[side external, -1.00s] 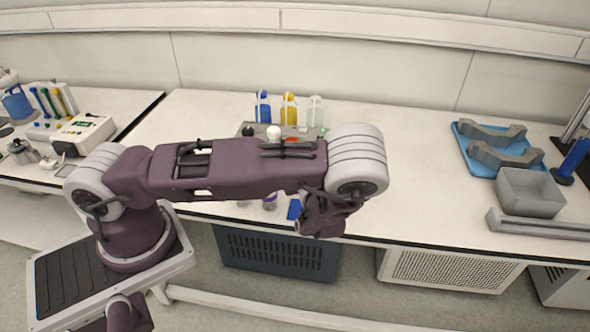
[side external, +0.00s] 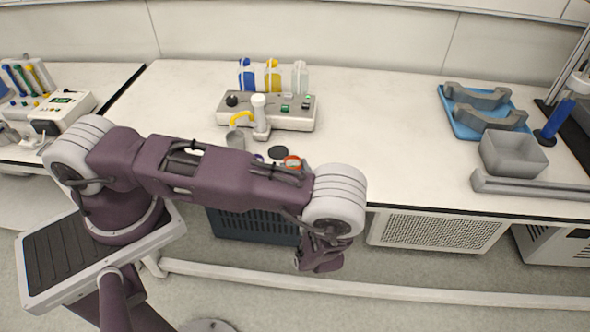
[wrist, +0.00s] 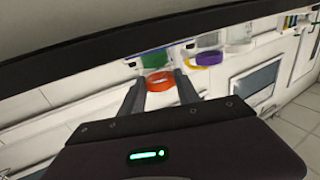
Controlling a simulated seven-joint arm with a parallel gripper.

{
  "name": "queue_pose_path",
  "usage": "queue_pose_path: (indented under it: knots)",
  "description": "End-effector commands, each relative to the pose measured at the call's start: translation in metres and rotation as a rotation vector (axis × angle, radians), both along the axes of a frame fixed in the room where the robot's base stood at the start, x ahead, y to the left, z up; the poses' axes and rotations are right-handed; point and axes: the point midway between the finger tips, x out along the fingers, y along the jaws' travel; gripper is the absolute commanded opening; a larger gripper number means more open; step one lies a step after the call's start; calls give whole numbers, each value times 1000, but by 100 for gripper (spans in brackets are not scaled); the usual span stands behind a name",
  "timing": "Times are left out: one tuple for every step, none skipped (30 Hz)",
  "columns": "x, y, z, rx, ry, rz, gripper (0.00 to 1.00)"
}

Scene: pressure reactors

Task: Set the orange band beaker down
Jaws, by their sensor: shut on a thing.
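The orange band beaker shows as an orange ring (wrist: 160,81) between my fingertips in the wrist view; its clear body is hard to make out. My gripper (wrist: 160,88) is shut on it. In the side view an orange band (side external: 292,161) shows just above my forearm, near the bench's front edge. My fingers are hidden behind the arm there. I cannot tell whether the beaker touches the bench. A beaker with a purple band (wrist: 208,58) stands near it, to the right in the wrist view.
A grey control box (side external: 290,113) with a white upright device (side external: 260,118) stands behind. A grey cup (side external: 235,139) and a dark disc (side external: 278,153) are close by. Capped bottles (side external: 272,77) stand at the back. The bench (side external: 390,140) is clear between the box and the blue tray (side external: 462,128).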

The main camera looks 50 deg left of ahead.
Motion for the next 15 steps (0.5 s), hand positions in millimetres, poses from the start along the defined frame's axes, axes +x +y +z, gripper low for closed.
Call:
queue_pose_path:
  knots:
    - [0,0,0,0,0,0,0]
    - [0,0,0,0,0,0,0]
    - [0,0,0,0,0,0,0]
    - [0,0,0,0,0,0,0]
    - [0,0,-1,0,0,0,0]
    - [0,0,-2,0,1,0,0]
    - [0,0,-3,0,1,0,40]
    - [0,0,-3,0,1,0,46]
    - [0,0,-3,0,0,0,54]
    - [0,0,-3,0,0,0,60]
    - [0,0,-3,0,0,0,60]
    - [0,0,-2,0,0,0,60]
    - [0,0,-2,0,0,0,60]
    - [0,0,-2,0,0,0,60]
    - [0,0,-2,0,0,0,60]
